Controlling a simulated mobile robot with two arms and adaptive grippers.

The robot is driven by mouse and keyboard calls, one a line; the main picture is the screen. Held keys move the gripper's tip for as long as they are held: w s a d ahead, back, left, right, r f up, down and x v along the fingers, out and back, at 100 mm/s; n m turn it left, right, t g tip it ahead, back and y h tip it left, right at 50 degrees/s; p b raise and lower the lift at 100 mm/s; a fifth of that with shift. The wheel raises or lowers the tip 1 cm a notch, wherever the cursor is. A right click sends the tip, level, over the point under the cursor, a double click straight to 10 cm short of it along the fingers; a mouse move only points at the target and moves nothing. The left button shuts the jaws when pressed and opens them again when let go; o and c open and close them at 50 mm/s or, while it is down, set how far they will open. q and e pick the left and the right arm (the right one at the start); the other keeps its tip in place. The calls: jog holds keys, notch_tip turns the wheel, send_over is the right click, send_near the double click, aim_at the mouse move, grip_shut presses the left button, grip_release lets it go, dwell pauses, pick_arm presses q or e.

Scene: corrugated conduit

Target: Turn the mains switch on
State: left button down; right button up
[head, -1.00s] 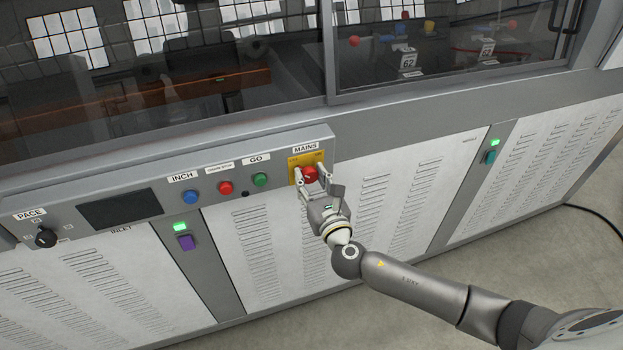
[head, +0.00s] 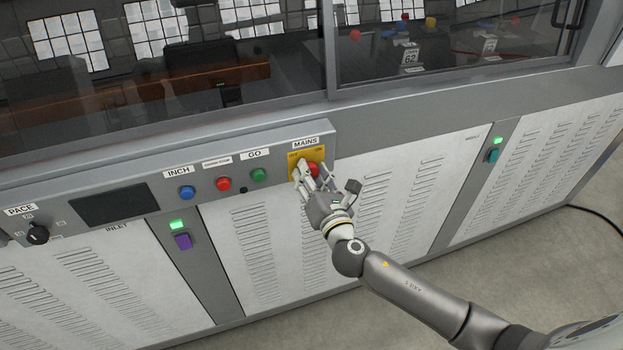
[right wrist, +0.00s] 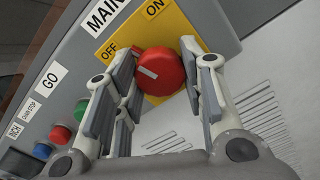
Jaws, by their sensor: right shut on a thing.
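The mains switch is a round red knob (head: 314,170) on a yellow plate (head: 316,153) at the right end of the control panel. In the right wrist view the knob (right wrist: 162,75) carries a short grey mark, lying on the side towards the OFF word. OFF is at the plate's left and ON at its upper right. My right gripper (head: 311,172) is shut on the knob, with a finger on either side of it; the right wrist view also shows the gripper (right wrist: 163,78) around it. My left gripper is not in view.
Left of the switch the panel holds a green GO button (head: 259,175), a red button (head: 223,184), a blue INCH button (head: 187,193), a dark screen (head: 108,203) and a black PACE knob (head: 38,234). Louvred white doors lie below. Glass guards stand above.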

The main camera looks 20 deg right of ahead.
jog(key=m+b, duration=0.3)
jog(key=m, duration=0.9)
dwell(0.7)
jog(key=o, duration=1)
jog(key=s, duration=1.2)
jog(key=shift+d, duration=0.2)
